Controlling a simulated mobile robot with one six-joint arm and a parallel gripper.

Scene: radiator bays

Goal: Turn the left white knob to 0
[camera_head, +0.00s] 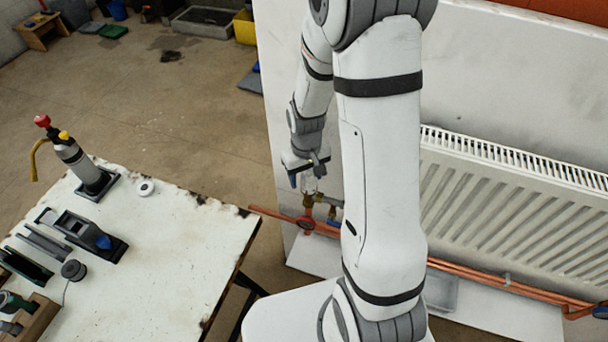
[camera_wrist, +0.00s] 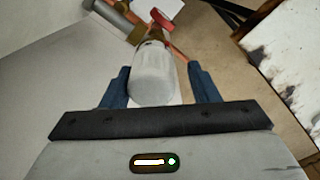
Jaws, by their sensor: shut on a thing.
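The white knob (camera_wrist: 152,75) sits between the two blue fingers of my gripper (camera_wrist: 159,69) in the wrist view. My gripper is shut on its sides. The knob is on a brass valve (camera_wrist: 148,36) at the pipes. In the head view, my gripper (camera_head: 308,182) is beside the radiator's left end, and only a small pale part of the knob (camera_head: 309,187) shows below it. I cannot read any number or mark on the knob. My arm hides the radiator's left part, and no second white knob is visible.
A red valve handle (camera_head: 305,224) is just below the knob, on copper pipes (camera_head: 470,278) running along the radiator (camera_head: 520,205). A white-topped workbench (camera_head: 165,255) with tools stands to the left. A blue handle (camera_head: 600,312) is at the far right. Open floor lies behind the bench.

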